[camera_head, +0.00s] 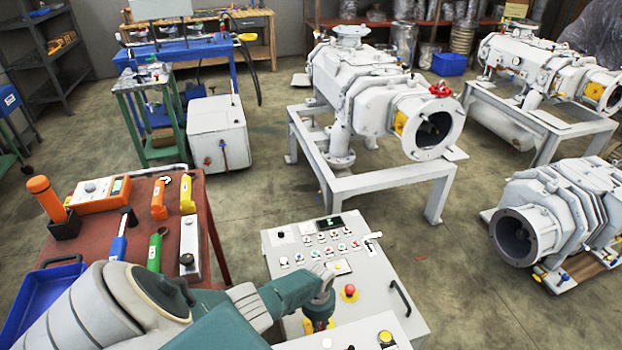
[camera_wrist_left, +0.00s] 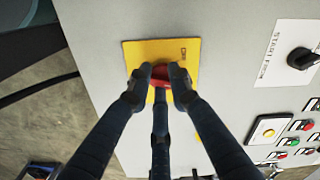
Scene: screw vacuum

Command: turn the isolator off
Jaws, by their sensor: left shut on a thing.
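The isolator is a red knob (camera_wrist_left: 158,72) on a square yellow plate (camera_wrist_left: 135,52), set in the grey face of a control cabinet. Small writing shows at the plate's right side. My left gripper (camera_wrist_left: 162,85) has its dark fingers shut on the red knob, which they partly hide. In the head view my left gripper (camera_head: 318,318) reaches down onto the control cabinet (camera_head: 275,250), with bits of yellow and red showing at its tips. The knob's exact angle is hidden by the fingers. My right gripper is not in view.
The cabinet also carries a red emergency button (camera_head: 349,292), a display (camera_head: 329,223), several small buttons and a black handle (camera_head: 400,298). A start-labelled black switch (camera_wrist_left: 302,58) sits beside the isolator. A red table (camera_head: 95,235) with tools stands left.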

